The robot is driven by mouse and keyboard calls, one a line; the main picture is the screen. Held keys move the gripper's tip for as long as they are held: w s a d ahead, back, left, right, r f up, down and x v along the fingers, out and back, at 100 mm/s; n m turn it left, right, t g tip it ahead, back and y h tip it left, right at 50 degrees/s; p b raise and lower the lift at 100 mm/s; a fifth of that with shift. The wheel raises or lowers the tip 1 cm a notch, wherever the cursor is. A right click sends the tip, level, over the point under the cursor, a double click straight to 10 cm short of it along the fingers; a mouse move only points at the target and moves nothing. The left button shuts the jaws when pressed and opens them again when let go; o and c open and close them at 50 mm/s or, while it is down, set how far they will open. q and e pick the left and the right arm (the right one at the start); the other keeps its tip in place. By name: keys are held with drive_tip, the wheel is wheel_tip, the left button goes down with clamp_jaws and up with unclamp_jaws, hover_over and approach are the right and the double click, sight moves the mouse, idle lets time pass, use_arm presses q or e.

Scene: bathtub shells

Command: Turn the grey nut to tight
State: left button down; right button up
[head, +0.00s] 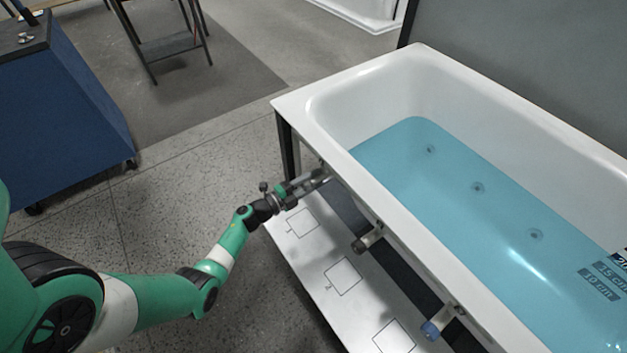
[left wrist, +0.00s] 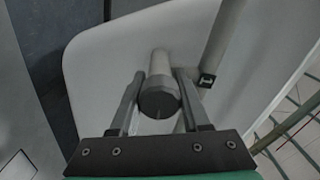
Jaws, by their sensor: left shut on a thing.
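The grey nut (left wrist: 159,97) is a dark grey round cap on a pale pipe (left wrist: 160,62) in the left wrist view. My left gripper (head: 320,176) reaches from the left to the far end of the tub's near side. Its two fingers (left wrist: 159,82) lie on either side of the nut, shut on it. In the head view the nut is mostly hidden by the gripper. How tight the nut is cannot be told. My right gripper is in neither view.
A white bathtub (head: 360,75) holds blue water. Along its near side are a brownish fitting (head: 367,240) and a blue-capped fitting (head: 432,329). A pale shelf (head: 318,243) with outlined squares lies below. A blue cabinet (head: 65,120) stands left; the floor between is clear.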

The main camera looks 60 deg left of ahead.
use_arm(q)
drive_tip(key=shift+m, duration=0.5)
drive_tip(key=shift+c, duration=1.9)
unclamp_jaws()
drive_tip(key=shift+s, duration=0.3)
drive_tip(key=s+d+p, duration=0.2)
drive_tip(key=s+p, duration=0.2)
drive_tip(key=s, duration=0.7)
drive_tip(key=shift+w, duration=0.1)
